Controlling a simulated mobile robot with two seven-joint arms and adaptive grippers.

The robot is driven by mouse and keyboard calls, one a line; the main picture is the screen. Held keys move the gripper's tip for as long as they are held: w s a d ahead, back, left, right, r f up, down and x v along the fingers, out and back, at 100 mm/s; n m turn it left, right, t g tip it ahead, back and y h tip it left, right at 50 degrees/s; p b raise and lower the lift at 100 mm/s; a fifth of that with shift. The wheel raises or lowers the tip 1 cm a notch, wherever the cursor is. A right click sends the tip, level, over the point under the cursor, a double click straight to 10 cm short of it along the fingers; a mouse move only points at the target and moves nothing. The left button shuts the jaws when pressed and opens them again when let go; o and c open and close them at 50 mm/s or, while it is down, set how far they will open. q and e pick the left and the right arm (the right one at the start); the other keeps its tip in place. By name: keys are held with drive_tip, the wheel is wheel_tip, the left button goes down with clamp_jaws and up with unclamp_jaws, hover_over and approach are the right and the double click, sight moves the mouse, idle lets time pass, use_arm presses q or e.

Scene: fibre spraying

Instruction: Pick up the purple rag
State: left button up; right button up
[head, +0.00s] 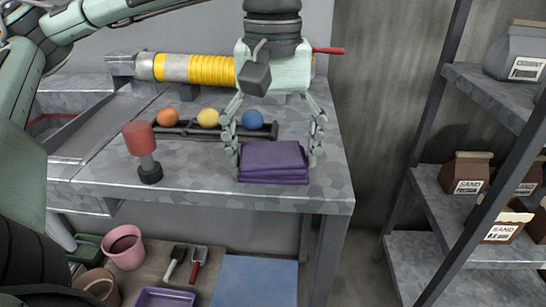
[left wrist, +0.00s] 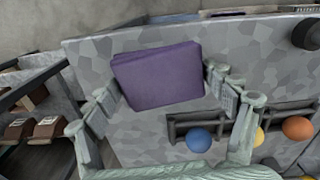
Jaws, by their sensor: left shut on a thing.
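The purple rag (head: 273,163) is a folded stack at the front right of the grey workbench (head: 225,190). My left gripper (head: 272,155) reaches down over it, with fingers on its left and right sides, and is shut on it. In the left wrist view the purple rag (left wrist: 158,76) lies between the fingers of the left gripper (left wrist: 160,84), close over the bench top. Whether the rag is lifted at all is hard to tell. My right gripper is not in view.
A rack (head: 185,131) with orange, yellow and blue balls sits just behind the rag. A red-headed mallet (head: 144,150) stands to the left. A yellow ribbed cylinder (head: 205,70) lies at the back. Shelves with sand bags (head: 468,173) stand at the right.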

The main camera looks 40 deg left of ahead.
sight(270, 150)
use_arm(q)
drive_tip(key=shift+r, duration=0.45)
drive_tip(key=r, duration=0.3)
drive_tip(key=shift+a+r, duration=0.3)
drive_tip(key=a+r+p, duration=0.5)
drive_tip(key=a+r, duration=0.1)
drive_tip(key=a, duration=0.5)
drive_tip(key=shift+w+r, duration=0.25)
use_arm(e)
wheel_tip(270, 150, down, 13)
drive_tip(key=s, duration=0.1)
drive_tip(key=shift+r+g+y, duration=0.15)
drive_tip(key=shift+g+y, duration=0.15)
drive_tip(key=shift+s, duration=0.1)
